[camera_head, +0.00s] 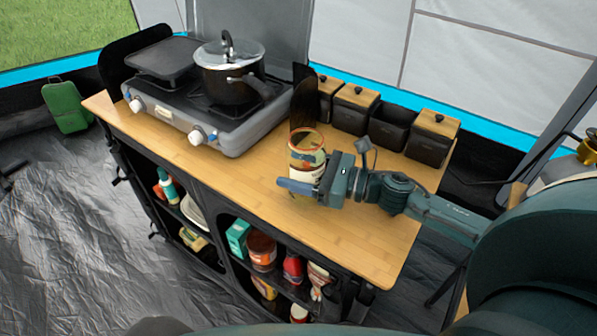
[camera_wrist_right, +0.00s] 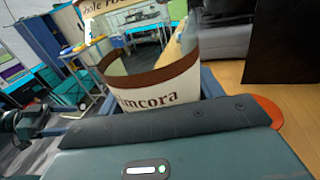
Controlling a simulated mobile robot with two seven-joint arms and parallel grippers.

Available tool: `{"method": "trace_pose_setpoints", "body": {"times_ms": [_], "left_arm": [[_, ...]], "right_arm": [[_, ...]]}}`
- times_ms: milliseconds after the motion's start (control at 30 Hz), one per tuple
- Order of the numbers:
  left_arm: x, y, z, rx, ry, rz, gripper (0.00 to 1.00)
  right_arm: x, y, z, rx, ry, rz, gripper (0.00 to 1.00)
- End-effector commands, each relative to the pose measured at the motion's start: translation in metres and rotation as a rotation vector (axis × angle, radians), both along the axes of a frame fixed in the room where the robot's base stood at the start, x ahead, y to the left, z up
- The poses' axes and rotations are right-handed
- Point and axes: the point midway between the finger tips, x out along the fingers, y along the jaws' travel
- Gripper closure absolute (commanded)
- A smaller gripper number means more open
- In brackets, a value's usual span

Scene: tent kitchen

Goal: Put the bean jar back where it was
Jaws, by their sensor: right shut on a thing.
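The bean jar (camera_head: 306,150), a glass jar with a pale label, is upright over the wooden counter (camera_head: 265,195). In the right wrist view the jar (camera_wrist_right: 155,88) shows its label with a brown band and part of a printed name. My right gripper (camera_head: 311,187) is shut on the jar, reaching it from the right, with one blue finger across its front. The far finger is hidden behind the jar. I cannot tell whether the jar's base touches the counter. My left gripper is not in view.
A stove (camera_head: 200,119) with a lidded pot (camera_head: 230,82) stands left on the counter, its black side panel (camera_head: 303,97) close behind the jar. Black boxes (camera_head: 429,146), most wood-lidded, line the back right. Shelves below hold jars (camera_head: 262,249) and bottles. The counter's front is clear.

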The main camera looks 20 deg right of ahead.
Motion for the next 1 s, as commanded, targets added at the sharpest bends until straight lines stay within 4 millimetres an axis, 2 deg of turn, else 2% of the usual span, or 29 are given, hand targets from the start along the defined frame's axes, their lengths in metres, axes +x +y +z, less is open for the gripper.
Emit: {"method": "trace_pose_setpoints", "body": {"times_ms": [100,467,500,733,1000], "left_arm": [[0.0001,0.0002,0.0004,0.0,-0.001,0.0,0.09],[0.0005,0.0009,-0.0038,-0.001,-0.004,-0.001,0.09],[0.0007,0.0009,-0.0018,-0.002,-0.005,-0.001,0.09],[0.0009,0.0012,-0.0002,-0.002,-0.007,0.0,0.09],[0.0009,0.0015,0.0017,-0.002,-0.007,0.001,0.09]], "right_arm": [[0.0002,0.0002,-0.0082,0.003,-0.001,-0.001,0.67],[0.0002,0.0001,-0.0133,0.001,-0.004,0.0,0.67],[0.0001,0.0,-0.0124,0.0,-0.001,0.0,0.32],[0.0,0.0001,-0.0121,0.001,-0.001,-0.001,0.14],[0.0,-0.0001,-0.0102,0.001,-0.001,-0.001,0.13]]}}
